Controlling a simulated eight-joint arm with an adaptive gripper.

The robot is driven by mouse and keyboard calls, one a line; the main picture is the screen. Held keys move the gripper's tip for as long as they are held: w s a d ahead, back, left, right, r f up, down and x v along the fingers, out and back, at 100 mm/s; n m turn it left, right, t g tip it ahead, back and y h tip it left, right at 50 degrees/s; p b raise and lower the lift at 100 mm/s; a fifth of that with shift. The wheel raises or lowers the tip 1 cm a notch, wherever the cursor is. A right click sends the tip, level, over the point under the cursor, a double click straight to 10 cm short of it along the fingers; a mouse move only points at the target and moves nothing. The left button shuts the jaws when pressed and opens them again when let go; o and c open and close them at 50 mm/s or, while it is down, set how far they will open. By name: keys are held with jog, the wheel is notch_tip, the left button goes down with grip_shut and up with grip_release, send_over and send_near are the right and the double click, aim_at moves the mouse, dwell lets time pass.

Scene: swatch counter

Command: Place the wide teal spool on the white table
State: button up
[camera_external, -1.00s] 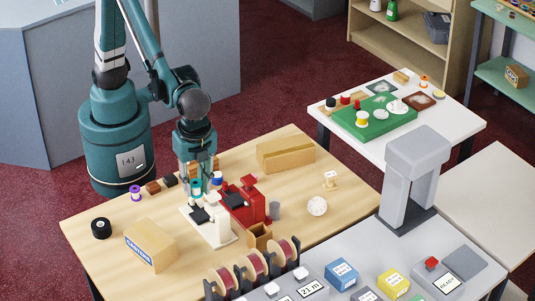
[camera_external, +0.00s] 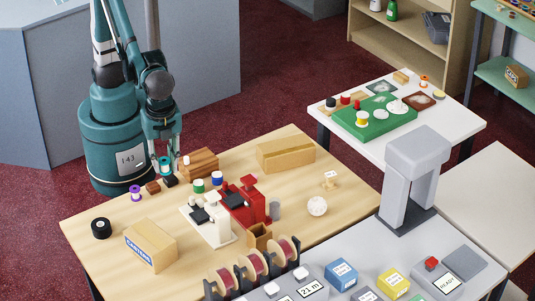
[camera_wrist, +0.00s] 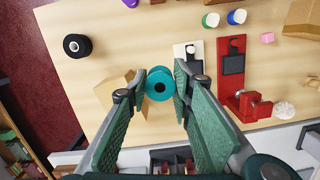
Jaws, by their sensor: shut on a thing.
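The wooden table (camera_external: 90,225) bears a purple spool (camera_external: 135,193), a brown slotted block (camera_external: 199,163), green (camera_external: 199,186) and blue (camera_external: 217,179) spools, and white (camera_external: 216,230) and red (camera_external: 250,212) machines. A grey arch (camera_external: 418,158) stands before the white table. Its right front edge looks clear.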

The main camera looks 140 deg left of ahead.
notch_tip(320, 180, down, 11)
dwell(0.7)
jog(key=shift+f, duration=0.1)
jog(key=b, duration=0.1)
send_over(172, 220)
jog(key=shift+w+d+f, duration=0.1)
jog(key=shift+w+f, duration=0.05)
jog(key=shift+f, duration=1.3)
jog(key=shift+w+d+f, duration=0.1)
jog(key=shift+f, duration=1.3)
jog(key=shift+f+b, duration=0.35)
jog(key=shift+f, duration=1.75)
jog(key=shift+f, duration=0.15)
